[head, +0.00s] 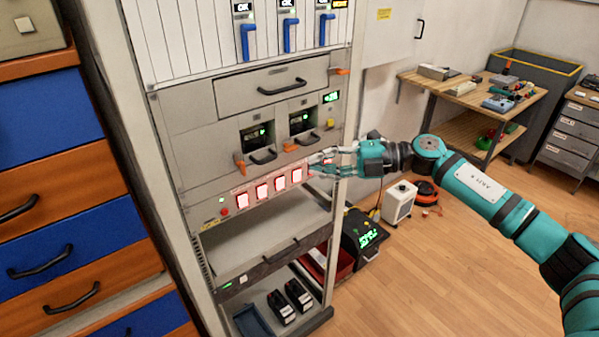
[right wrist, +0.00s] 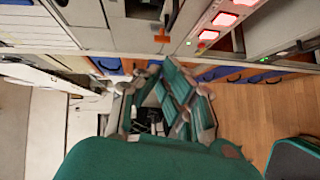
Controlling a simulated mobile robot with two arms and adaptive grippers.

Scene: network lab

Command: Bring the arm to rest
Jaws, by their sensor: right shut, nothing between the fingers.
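My right arm comes in from the right in the head view. My right gripper (head: 318,166) is shut with nothing in it, and its fingertips are close in front of the rack (head: 345,120). Its tips are beside the row of red-lit square switches (head: 263,191). Whether the tips touch the panel cannot be told. In the right wrist view the gripper (right wrist: 157,92) reaches up from the bottom, and the red-lit switches (right wrist: 224,18) are at the top right. My left gripper is not in view.
A drawer cabinet (head: 77,265) stands left of the rack. At right are a workbench (head: 460,97) with tools, a grey bin (head: 545,80) and drawers. A white box (head: 399,203) and a black device (head: 364,235) stand on the floor. The wooden floor (head: 440,285) in front is clear.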

